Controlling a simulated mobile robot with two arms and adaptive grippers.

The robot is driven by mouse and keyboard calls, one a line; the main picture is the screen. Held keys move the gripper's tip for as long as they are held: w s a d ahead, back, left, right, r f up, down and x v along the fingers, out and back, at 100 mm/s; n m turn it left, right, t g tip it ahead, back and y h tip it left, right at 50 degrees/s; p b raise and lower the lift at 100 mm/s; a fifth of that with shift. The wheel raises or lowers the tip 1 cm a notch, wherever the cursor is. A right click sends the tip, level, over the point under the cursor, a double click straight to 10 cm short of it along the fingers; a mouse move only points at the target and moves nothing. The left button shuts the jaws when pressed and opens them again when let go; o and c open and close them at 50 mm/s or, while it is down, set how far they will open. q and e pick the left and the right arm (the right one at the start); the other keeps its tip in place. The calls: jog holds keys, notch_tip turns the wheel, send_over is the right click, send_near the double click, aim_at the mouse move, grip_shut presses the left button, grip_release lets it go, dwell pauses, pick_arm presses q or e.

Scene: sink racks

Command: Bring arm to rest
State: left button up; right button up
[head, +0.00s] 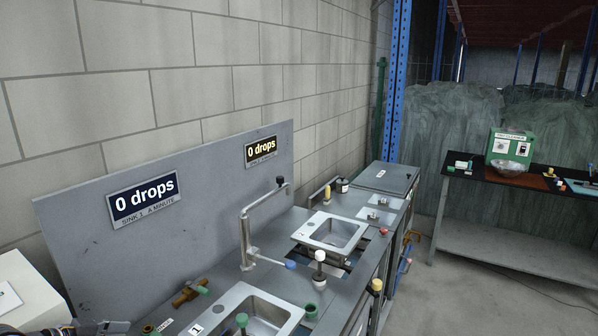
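Part of my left arm shows at the bottom left corner, with what looks like my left gripper (104,327) cut off by the lower edge. It is beside the metal counter, near the white box; its fingers are not clear enough to tell open from shut. I cannot see anything held in it. My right arm and gripper are not in view.
A steel counter holds a near sink (262,312), a far sink (331,231), a tall faucet (248,230) and a brass valve (188,292). A white box (30,285) stands at left. A black-topped table (480,172) is at right, with open floor between.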

pick_arm(q)
jog(key=s+d+f+g+y, duration=0.1)
jog(key=s+d+f+g, duration=0.2)
jog(key=s+d+f, duration=0.95)
jog(key=s+f+n+g+y, duration=0.2)
jog(key=s+f+n+y, duration=0.2)
jog(key=s, duration=0.9)
notch_tip(320, 180, down, 30)
jog(key=s+b, duration=0.1)
jog(key=b, duration=0.4)
jog(key=s+a+f+g+b, duration=0.1)
jog(key=s+f+b, duration=0.1)
jog(key=s+f, duration=0.6)
jog(key=s+a+f+g+b, duration=0.1)
jog(key=s+f+b, duration=0.2)
jog(key=s+f, duration=0.6)
notch_tip(320, 180, down, 5)
jog(key=shift+s+a+r+y, duration=0.1)
jog(key=shift+s+a+y, duration=0.05)
jog(key=shift+a+y, duration=0.15)
